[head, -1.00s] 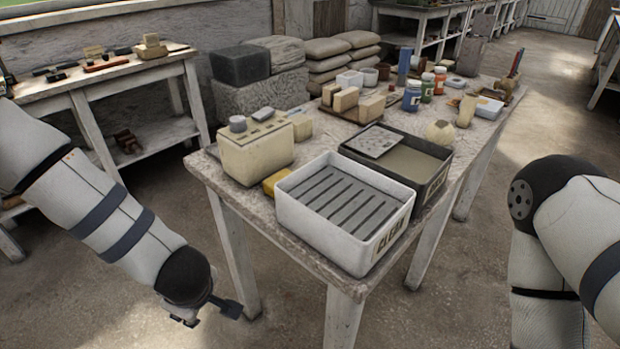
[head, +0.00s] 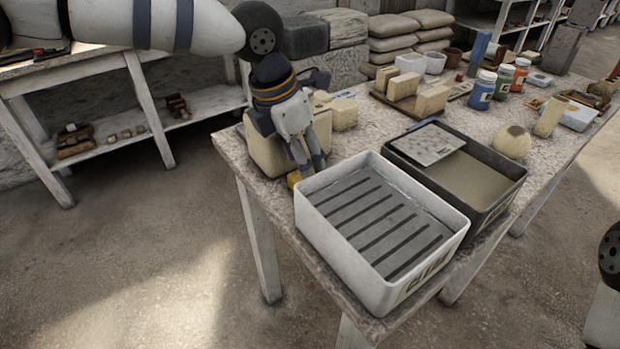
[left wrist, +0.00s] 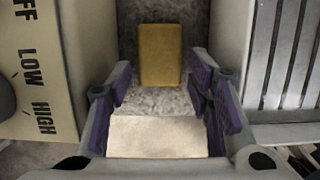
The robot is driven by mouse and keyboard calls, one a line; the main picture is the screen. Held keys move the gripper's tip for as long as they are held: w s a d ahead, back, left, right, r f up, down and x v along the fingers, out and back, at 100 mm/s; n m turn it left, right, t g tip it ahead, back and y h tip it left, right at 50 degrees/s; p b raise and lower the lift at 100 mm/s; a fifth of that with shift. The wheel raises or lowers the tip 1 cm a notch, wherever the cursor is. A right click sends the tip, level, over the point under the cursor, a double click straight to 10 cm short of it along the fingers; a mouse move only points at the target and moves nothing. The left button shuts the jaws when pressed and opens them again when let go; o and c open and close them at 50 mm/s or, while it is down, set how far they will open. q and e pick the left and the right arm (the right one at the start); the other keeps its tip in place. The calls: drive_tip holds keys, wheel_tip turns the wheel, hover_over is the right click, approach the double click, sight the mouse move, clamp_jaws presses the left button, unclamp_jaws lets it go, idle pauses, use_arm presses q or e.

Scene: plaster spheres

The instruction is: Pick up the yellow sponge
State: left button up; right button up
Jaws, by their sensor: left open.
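The yellow sponge (left wrist: 161,55) lies on the table between the cream box and the white tray. In the head view only a small yellow part of the sponge (head: 294,179) shows, the rest being hidden by my left gripper. My left gripper (head: 309,170) points down over the sponge. In the left wrist view its purple-padded fingers (left wrist: 160,100) are apart with nothing between them, and the sponge is just beyond the fingertips. My right gripper is out of view.
The cream box (left wrist: 35,75), with lettering, stands close on the left of the sponge. The white slatted tray (head: 448,245) is close on its right. A dark tray (head: 512,180), jars (head: 481,90) and pale blocks (head: 432,100) stand farther along the table.

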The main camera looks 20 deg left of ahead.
use_arm(q)
drive_tip(key=x, duration=0.3)
drive_tip(key=shift+w+d+f, duration=0.1)
drive_tip(key=shift+d+f, duration=0.05)
drive_tip(key=shift+f, duration=0.1)
drive_tip(key=shift+w, duration=0.1)
drive_tip(key=c, duration=0.4)
drive_tip(key=shift+c, duration=0.2)
wheel_tip(320, 180, up, 18)
drive_tip(key=shift+p, duration=0.3)
